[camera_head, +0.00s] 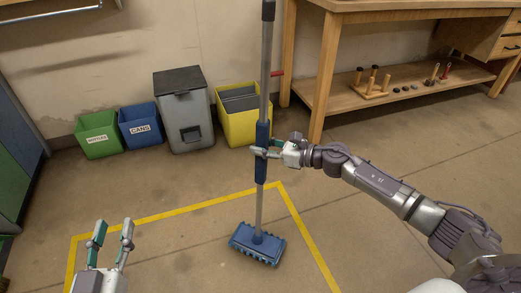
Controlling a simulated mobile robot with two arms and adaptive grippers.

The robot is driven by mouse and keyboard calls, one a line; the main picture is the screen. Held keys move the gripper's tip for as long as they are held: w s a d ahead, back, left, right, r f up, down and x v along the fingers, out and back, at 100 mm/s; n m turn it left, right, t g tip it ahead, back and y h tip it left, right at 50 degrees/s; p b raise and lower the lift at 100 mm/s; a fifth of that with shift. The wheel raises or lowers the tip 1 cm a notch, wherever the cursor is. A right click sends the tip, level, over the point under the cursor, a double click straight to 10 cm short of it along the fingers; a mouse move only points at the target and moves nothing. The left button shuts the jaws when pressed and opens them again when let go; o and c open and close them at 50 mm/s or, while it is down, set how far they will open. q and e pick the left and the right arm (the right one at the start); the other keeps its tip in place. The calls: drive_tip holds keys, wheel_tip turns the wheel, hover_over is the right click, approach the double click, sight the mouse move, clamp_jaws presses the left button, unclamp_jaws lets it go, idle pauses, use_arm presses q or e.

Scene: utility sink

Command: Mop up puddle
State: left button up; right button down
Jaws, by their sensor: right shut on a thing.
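A mop (259,205) with a grey pole, a blue grip section and a blue rectangular head (257,244) stands nearly upright in the middle of the head view. Its head is at the floor inside the yellow tape outline. My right gripper (265,152) is shut on the blue grip section of the pole. My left gripper (112,237) is at the lower left, open and empty, fingers pointing up, apart from the mop. I cannot make out a clear puddle on the floor.
Yellow tape (190,210) marks a floor area. Along the wall stand a green bin (98,146), a blue bin (140,138), a grey lidded bin (183,118) and a yellow bin (237,132). A wooden workbench (325,70) stands at the upper right. The floor between is open.

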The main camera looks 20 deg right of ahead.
sight(268, 138)
wheel_tip(268, 138, up, 3)
drive_tip(key=shift+r+p, duration=0.1)
drive_tip(key=shift+p, duration=0.65)
use_arm(q)
wheel_tip(268, 138, down, 7)
drive_tip(key=s+a+g+y, duration=0.1)
drive_tip(key=s+a+g, duration=0.1)
drive_tip(key=g, duration=0.2)
drive_tip(key=shift+s+a+g+y, duration=0.3)
drive_tip(key=shift+a+g+y, duration=0.05)
drive_tip(key=shift+g+y, duration=0.05)
use_arm(e)
drive_tip(key=shift+r, duration=0.1)
use_arm(q)
drive_tip(key=shift+f, duration=0.1)
use_arm(e)
drive_tip(key=shift+a, duration=0.1)
